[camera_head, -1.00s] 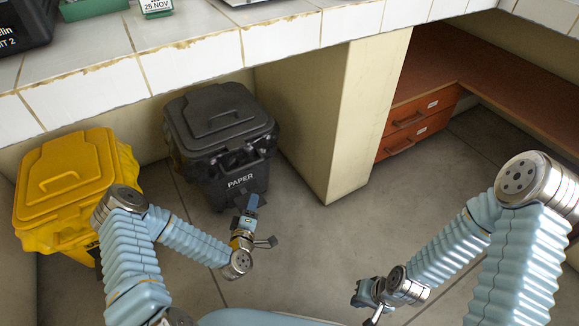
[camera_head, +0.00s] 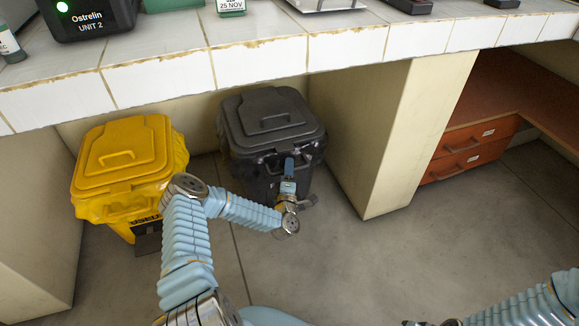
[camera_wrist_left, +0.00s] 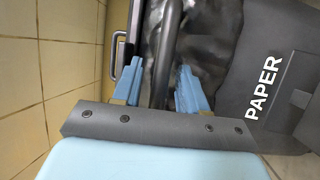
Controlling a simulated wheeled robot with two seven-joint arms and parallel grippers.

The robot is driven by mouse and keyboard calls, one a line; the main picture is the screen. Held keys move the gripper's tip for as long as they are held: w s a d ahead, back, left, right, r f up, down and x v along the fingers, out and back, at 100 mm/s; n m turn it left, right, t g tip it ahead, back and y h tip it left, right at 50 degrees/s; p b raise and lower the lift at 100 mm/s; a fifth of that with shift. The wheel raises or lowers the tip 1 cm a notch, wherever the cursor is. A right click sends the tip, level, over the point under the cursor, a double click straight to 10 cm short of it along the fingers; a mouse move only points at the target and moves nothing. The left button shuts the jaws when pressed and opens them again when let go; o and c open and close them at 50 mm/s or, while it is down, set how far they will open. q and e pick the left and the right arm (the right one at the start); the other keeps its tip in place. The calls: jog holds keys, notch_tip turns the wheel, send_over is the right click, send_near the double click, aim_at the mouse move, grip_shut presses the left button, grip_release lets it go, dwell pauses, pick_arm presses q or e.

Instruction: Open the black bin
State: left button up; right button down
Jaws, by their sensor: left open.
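The black bin (camera_head: 245,130) stands under the counter with its lid (camera_head: 272,118) down. My left gripper (camera_head: 289,163) is at the bin's front, just under the lid's front edge. In the left wrist view, the open fingers of my left gripper (camera_wrist_left: 158,88) sit on either side of a dark bar (camera_wrist_left: 166,50) at the bin's front. The bin's face with the word PAPER (camera_wrist_left: 263,88) is to the right there. Whether the fingers touch the bar cannot be told. Only a sliver of my right gripper's end shows at the bottom edge of the head view.
A yellow bin (camera_head: 125,170) with its lid down stands left of the black bin. A cream partition (camera_head: 395,140) stands to the right, then red drawers (camera_head: 470,155). The floor in front is clear.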

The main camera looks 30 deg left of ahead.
pick_arm(q)
jog(key=shift+w+a+r, duration=0.1)
jog(key=shift+w+a, duration=0.25)
jog(key=shift+w, duration=0.3)
grip_shut()
